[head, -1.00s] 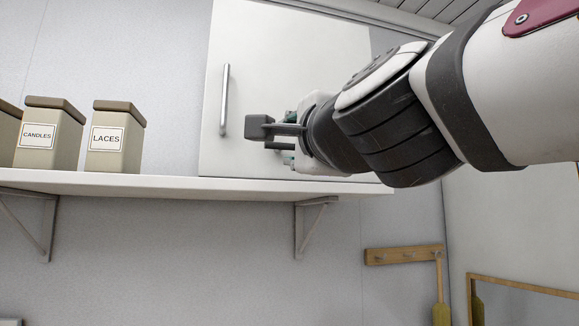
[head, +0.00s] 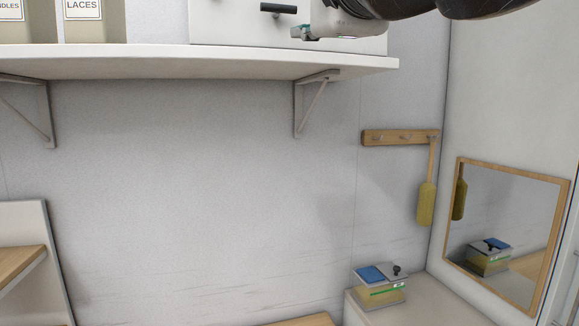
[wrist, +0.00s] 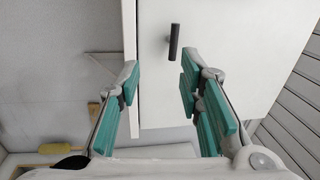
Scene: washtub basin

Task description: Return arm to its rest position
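My gripper (head: 306,33) is at the top edge of the head view, mostly cut off, in front of the white cabinet's lower part. In the wrist view its two teal-padded fingers (wrist: 160,88) are spread, with nothing between them. The white cabinet (head: 225,27) stands on the wall shelf. Its dark bar handle (head: 278,8) is to the left of my fingertips in the head view, with a visible gap. In the wrist view the handle (wrist: 174,42) lies beyond the fingertips. My arm runs out of the head view at the top right.
The white wall shelf (head: 170,63) carries the cabinet and canisters, one labelled LACES (head: 95,28). A peg rail (head: 400,137) with a yellow paddle (head: 426,202), a wood-framed mirror (head: 560,188) and a lidded box (head: 379,288) are at right. The wall below the shelf is clear.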

